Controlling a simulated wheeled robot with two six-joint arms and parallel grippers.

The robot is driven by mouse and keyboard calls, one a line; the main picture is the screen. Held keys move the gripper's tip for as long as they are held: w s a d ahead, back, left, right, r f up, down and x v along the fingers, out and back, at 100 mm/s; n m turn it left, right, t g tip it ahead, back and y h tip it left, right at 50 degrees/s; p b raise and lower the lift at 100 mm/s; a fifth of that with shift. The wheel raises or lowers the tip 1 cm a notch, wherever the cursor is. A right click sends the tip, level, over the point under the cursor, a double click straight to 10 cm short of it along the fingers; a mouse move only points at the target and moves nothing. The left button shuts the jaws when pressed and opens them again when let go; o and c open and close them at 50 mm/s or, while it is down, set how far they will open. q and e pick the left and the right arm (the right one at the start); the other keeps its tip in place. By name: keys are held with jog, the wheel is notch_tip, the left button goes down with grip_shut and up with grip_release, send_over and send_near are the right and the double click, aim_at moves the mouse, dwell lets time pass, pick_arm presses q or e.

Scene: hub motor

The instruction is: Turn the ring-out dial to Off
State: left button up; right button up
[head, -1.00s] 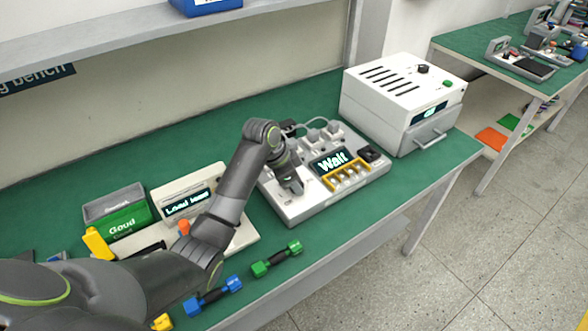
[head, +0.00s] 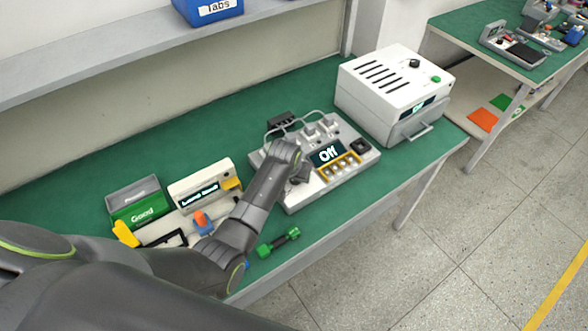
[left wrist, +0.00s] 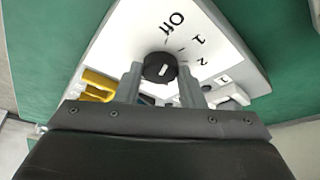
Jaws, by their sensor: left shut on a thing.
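The ring-out unit (head: 305,201) is a white box on the green bench, and its display (head: 327,154) reads "Off". In the left wrist view its black round dial (left wrist: 160,66) sits on a white panel printed Off, 1 and 2. My left gripper (left wrist: 158,75) is shut on the dial, one finger on each side. The dial has a small white mark, but I cannot tell which label it points to. In the head view my left gripper (head: 298,172) reaches the unit's left front part and hides the dial. My right gripper is not in view.
A white vented box (head: 395,85) stands right of the unit. A labelled fixture (head: 206,187) and a green "Good" bin (head: 140,212) are at the left.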

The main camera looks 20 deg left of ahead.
pick_arm(q)
jog(key=shift+d+n+y+p, duration=0.1)
jog(key=shift+n+y+p, duration=0.35)
jog(key=shift+n, duration=0.35)
jog(key=o, duration=1)
jog(key=shift+r, duration=0.1)
jog(key=b+v, duration=0.1)
jog(key=v, duration=1.6)
jog(key=shift+s+r, duration=0.1)
